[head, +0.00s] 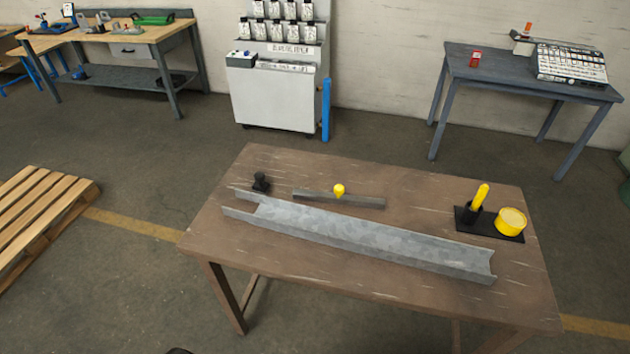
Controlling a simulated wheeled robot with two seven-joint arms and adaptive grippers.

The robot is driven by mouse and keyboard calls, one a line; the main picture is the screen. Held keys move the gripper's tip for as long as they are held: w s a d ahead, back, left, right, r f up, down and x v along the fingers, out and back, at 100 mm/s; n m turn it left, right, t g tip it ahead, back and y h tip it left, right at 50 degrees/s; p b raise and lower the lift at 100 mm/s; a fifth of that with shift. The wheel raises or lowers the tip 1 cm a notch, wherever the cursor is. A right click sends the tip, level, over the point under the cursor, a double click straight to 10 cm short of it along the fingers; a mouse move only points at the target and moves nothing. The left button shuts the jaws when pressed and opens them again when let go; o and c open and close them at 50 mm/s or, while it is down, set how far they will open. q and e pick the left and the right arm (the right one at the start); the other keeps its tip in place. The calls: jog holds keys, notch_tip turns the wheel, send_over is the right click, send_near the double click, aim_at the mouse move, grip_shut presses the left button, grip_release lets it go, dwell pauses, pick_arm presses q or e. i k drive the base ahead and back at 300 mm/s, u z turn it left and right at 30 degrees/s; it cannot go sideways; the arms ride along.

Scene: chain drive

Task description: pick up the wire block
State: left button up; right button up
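No thing in view can be told for certain as the wire block. On the brown table (215,221) a small black piece (260,182) stands at the back left, beside the end of a long grey metal channel (370,243). Behind the channel lies a thin grey bar (362,201) with a small yellow piece (339,189) at its middle. At the right, a black tray (483,229) holds an upright, tilted yellow-handled tool (480,196) in a black holder and a yellow round container (510,221). Neither gripper is in view.
The table's front left and front right are clear. A wooden pallet (45,205) lies on the floor at the left. A workbench (150,35), a white cabinet (272,97) and a dark blue table (500,75) stand by the back wall.

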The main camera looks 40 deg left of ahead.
aim_at(261, 186)
jog(key=z, duration=2.4)
jog(key=k, duration=2.4)
jog(key=u, duration=1.45)
